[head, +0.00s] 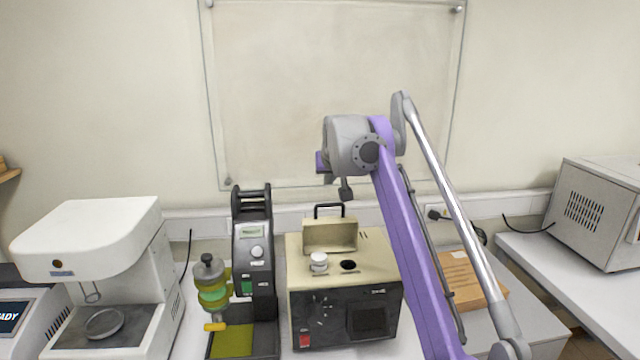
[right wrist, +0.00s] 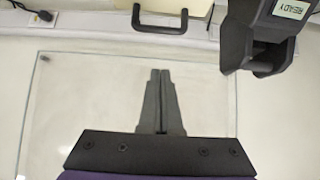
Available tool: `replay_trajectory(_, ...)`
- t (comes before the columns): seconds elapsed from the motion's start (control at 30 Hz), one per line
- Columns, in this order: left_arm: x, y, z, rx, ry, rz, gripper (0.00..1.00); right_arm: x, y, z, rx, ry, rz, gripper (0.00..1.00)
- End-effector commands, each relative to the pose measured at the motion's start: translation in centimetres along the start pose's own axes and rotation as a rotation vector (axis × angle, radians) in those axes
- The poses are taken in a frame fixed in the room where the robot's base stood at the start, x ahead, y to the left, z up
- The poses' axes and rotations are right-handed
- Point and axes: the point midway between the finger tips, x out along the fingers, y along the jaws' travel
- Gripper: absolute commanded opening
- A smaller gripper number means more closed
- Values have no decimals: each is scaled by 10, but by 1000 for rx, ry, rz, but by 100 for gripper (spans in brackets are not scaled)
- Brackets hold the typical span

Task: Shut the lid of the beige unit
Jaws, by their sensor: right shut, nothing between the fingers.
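The beige unit (head: 377,268) stands on the bench in the middle of the head view, with a beige top and a dark front panel. Its lid (head: 330,237) stands raised, with a black handle (head: 328,206) on its upper edge. In front of the lid are a white cap (head: 318,262) and a dark round opening (head: 348,265). My right gripper (head: 346,193) is above the unit, near the handle in the picture, and not visibly touching it. In the right wrist view its fingers (right wrist: 161,72) are together and empty, with the handle (right wrist: 160,26) beyond them. My left gripper is out of view.
A black instrument (head: 254,245) with a green and yellow-handled part stands left of the unit. A white machine (head: 95,240) is farther left. A wooden block (head: 470,280) lies to the right, partly behind my right arm. A glass board (head: 290,80) hangs on the wall behind.

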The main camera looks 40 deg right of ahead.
Motion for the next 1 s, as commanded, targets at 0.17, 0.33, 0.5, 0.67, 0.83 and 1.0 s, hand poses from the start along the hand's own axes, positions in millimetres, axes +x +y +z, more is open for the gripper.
replay_trajectory(0.17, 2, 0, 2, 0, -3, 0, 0, 36, 0, 1, -1, -1, 0, 0)
replay_trajectory(0.33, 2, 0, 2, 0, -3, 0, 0, 68, -1, 1, -1, -1, -1, 0)
replay_trajectory(0.5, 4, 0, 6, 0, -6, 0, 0, 80, -1, 8, -1, -2, 0, 0)
replay_trajectory(0.67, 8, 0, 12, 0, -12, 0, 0, 70, -1, 22, -1, -2, 0, 0)
replay_trajectory(0.83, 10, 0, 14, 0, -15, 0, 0, 62, -1, 31, -1, -1, -1, 0)
replay_trajectory(1.0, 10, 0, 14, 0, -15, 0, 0, 60, -1, 32, -1, 0, -1, 0)
